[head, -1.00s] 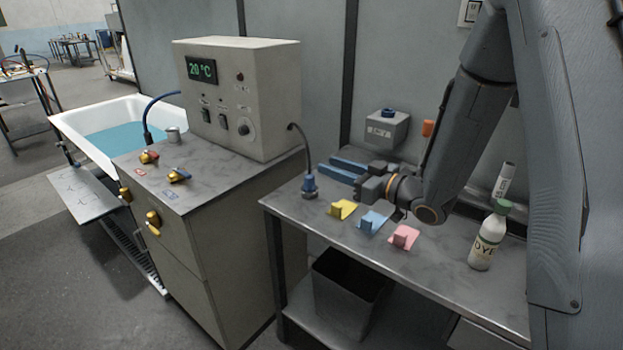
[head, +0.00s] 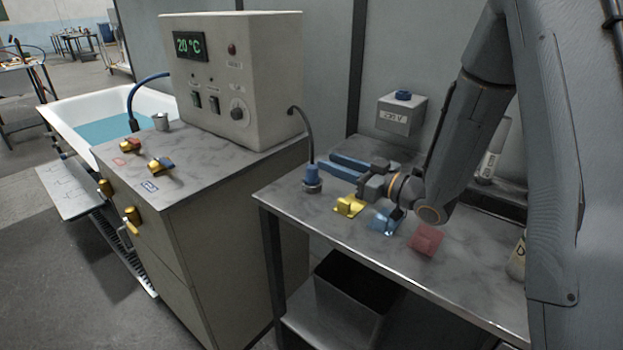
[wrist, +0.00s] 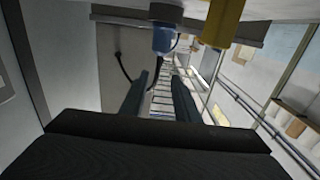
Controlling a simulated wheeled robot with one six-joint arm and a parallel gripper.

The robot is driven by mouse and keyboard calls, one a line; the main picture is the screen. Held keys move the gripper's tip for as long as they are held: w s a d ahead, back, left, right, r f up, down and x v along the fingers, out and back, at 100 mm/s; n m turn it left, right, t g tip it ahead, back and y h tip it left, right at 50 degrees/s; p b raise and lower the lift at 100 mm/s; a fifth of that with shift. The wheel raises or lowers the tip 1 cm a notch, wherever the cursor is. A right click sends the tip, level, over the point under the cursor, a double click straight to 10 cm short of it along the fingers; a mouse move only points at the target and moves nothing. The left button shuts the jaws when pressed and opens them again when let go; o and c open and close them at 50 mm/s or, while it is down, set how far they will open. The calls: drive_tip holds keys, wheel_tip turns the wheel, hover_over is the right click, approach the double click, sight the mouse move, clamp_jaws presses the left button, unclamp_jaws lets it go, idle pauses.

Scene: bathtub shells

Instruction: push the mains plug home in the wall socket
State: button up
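The mains plug (head: 311,175) is blue with a dark cable from its top. It stands upright at the left of the bench, in a grey metallic ring or base. The wall socket appears to be the grey box (head: 394,117) marked 230 V, with a blue round part on top, on the wall behind the bench. My gripper (head: 328,161) is over the bench, its two blue-grey fingers pointing left, apart and empty, near the plug. In the wrist view the plug (wrist: 163,38) appears inverted above the open fingers (wrist: 161,78), not between them.
Yellow (head: 348,206), blue (head: 385,220) and pink (head: 425,240) tabbed pieces lie along the bench front. A bottle (head: 516,262) is partly hidden by my arm. The control cabinet (head: 235,80) stands left. A dark bin (head: 350,295) is under the bench.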

sight(312, 164)
drive_tip(key=shift+p+x, duration=1.1)
drive_tip(key=shift+x, duration=2.75)
drive_tip(key=shift+w+d+f, duration=0.15)
drive_tip(key=shift+w+d, duration=0.05)
clamp_jaws()
